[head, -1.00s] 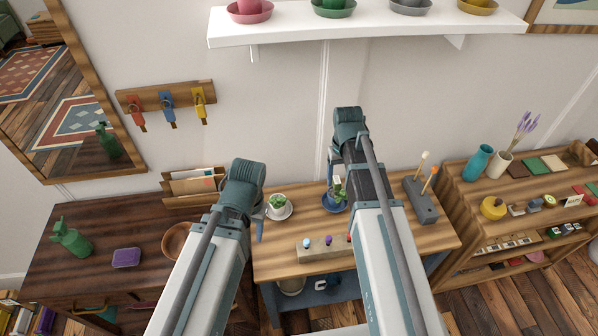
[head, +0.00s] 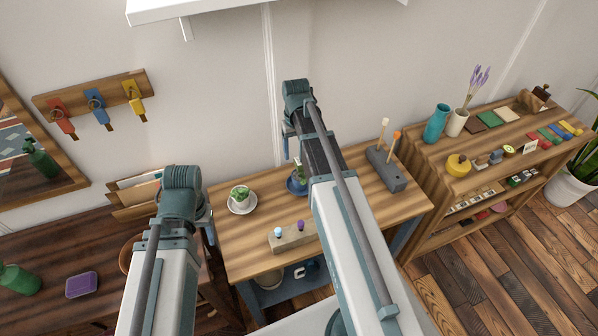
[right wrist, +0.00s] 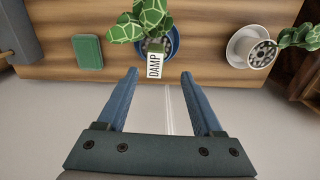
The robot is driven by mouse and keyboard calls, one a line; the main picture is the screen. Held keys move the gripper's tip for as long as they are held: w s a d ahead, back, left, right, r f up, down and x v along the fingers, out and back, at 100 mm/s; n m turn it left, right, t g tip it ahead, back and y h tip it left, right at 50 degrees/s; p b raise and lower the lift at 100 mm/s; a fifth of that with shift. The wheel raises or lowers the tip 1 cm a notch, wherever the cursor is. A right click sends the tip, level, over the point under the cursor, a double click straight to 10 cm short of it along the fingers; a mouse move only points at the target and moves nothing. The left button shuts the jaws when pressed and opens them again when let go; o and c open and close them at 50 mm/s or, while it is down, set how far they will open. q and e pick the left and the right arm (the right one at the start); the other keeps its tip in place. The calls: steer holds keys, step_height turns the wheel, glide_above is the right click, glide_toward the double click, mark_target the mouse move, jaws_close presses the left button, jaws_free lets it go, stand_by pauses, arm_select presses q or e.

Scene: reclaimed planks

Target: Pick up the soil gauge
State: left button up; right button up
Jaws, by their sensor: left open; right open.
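The soil gauge (right wrist: 155,64) shows in the right wrist view as a small white tag reading DAMP. It is at the blue pot (right wrist: 172,45), which holds a green leafy plant. The blue pot also shows in the head view (head: 295,188), partly hidden by my right arm. My right gripper (right wrist: 160,74) is open and empty. In the right wrist view the tag appears between its fingertips, and I cannot tell whether they touch it. My left gripper (head: 208,228) is open by the left end of the table, away from the gauge.
The plank table (head: 245,230) holds a white pot (head: 240,200), a block with coloured knobs (head: 290,238), and a grey block (head: 386,168) with two upright tools. A green rectangular item (right wrist: 88,52) lies beside the blue pot. A shelf unit (head: 420,160) stands at the right.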

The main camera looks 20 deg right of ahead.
mark_target(297, 162)
step_height(297, 162, down, 3)
steer(key=shift+f+b, duration=0.2)
steer(key=shift+b, duration=1)
arm_select(q)
step_height(297, 162, down, 3)
steer(key=shift+f, duration=0.2)
steer(key=shift+f, duration=0.1)
arm_select(e)
steer(key=f+b, duration=0.5)
steer(key=shift+s+d+f, duration=0.15)
steer(key=shift+s+d, duration=0.2)
arm_select(q)
step_height(297, 162, down, 5)
arm_select(e)
jaws_close()
